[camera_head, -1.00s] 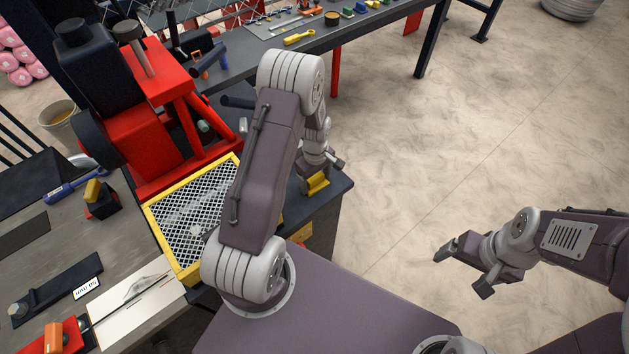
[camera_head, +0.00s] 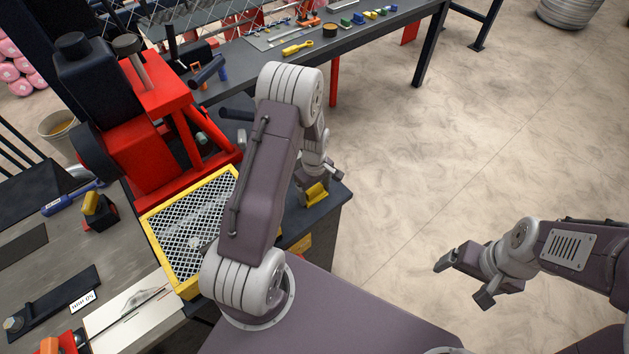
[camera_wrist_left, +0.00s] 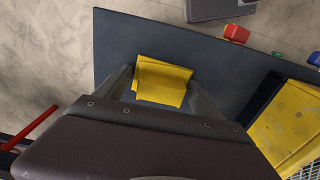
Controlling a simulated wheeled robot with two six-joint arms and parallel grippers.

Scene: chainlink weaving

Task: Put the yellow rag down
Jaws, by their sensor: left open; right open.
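The yellow rag (camera_head: 317,193) is a small folded cloth by the right end of the dark bench top (camera_head: 329,205). In the left wrist view the rag (camera_wrist_left: 162,82) shows between the two fingers, over the dark top. It appears to rest on the top. My left gripper (camera_head: 319,184) is open around the rag, with a finger on each side. Whether the fingers touch the cloth cannot be told. My right gripper (camera_head: 463,279) is open and empty over the bare floor at the right.
A yellow-framed mesh guard (camera_head: 190,228) and a red machine (camera_head: 150,150) stand left of my left arm. A long bench (camera_head: 345,48) with tools lies behind. In the left wrist view a small red object (camera_wrist_left: 236,34) sits near the top's edge. The floor at right is clear.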

